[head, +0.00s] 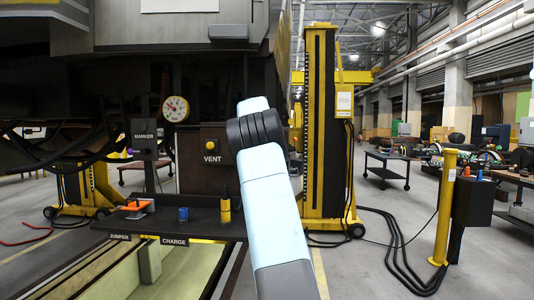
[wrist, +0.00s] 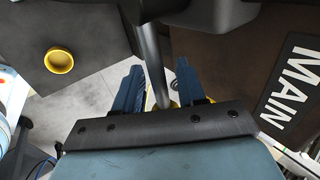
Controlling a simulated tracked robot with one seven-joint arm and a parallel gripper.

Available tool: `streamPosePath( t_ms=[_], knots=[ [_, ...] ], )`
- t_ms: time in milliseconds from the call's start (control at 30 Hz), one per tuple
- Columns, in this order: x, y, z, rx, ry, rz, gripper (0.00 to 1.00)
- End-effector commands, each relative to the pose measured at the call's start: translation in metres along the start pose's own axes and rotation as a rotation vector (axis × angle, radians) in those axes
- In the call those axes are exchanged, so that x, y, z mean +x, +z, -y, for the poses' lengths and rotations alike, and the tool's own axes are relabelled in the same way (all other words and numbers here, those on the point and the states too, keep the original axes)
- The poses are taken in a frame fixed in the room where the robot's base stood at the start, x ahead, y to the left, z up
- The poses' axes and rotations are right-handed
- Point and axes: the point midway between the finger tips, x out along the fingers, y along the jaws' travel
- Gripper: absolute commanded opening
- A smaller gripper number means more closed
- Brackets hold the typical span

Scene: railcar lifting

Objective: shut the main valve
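A plate lettered MAIN (wrist: 290,88) is on the brown surface at the right of the wrist view. A grey metal bar (wrist: 151,60) comes down from the top and passes between the two blue fingers of my gripper (wrist: 156,80). The fingers are apart, with visible gaps beside the bar, so it is not clasped. Bits of yellow show low between the fingers, mostly hidden by the gripper body. I cannot tell whether the bar is the main valve's handle. In the head view my arm hides the gripper and whatever it is at.
A VENT box (head: 212,148) with a yellow button, a gauge (head: 175,108) and a MARKER box (head: 144,140) are left of my arm. A dark shelf (head: 170,228) holds small items. A yellow lifting column (head: 325,130) stands close right.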

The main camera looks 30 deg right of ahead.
Motion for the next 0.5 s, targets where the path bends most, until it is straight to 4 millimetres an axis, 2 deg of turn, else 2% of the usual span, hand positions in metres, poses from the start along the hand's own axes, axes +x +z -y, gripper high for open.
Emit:
streamPosePath(
  t_ms=[500],
  knots=[
    [-0.097, -0.001, 0.000, 0.000, -0.003, 0.000, 0.40]
  ],
)
